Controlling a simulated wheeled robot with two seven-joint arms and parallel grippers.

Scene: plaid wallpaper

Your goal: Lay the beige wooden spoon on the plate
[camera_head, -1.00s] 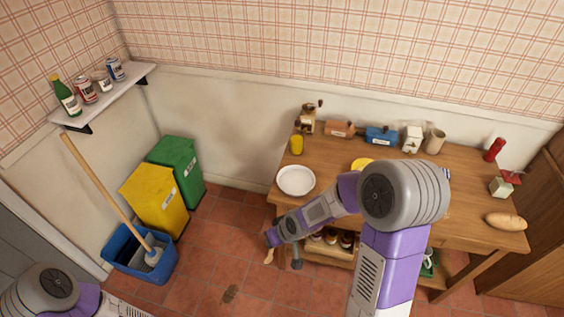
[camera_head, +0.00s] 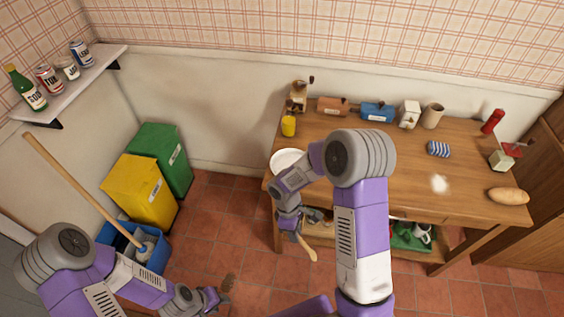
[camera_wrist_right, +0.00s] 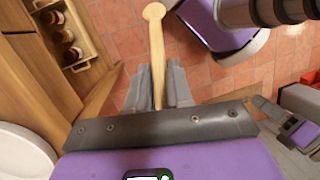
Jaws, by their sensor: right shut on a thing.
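The beige wooden spoon (camera_head: 308,249) is held by my right gripper (camera_head: 295,226) in front of the table's left end, over the floor side. In the right wrist view the spoon (camera_wrist_right: 155,40) sticks out between the closed fingers (camera_wrist_right: 158,93), its rounded end pointing away. The white plate (camera_head: 283,156) lies on the table's front left corner, partly covered by my right arm. Part of the plate (camera_wrist_right: 22,150) shows at the lower left of the right wrist view, beside the gripper. My left gripper (camera_head: 216,299) is low over the floor, away from the table; its jaw state is unclear.
A yellow cup (camera_head: 288,126) stands behind the plate. A grinder (camera_head: 298,96), boxes and a beige cup (camera_head: 432,116) line the table's back. Bread (camera_head: 508,196) lies at the right. The shelf under the table holds jars (camera_wrist_right: 65,36). Yellow and green bins stand left.

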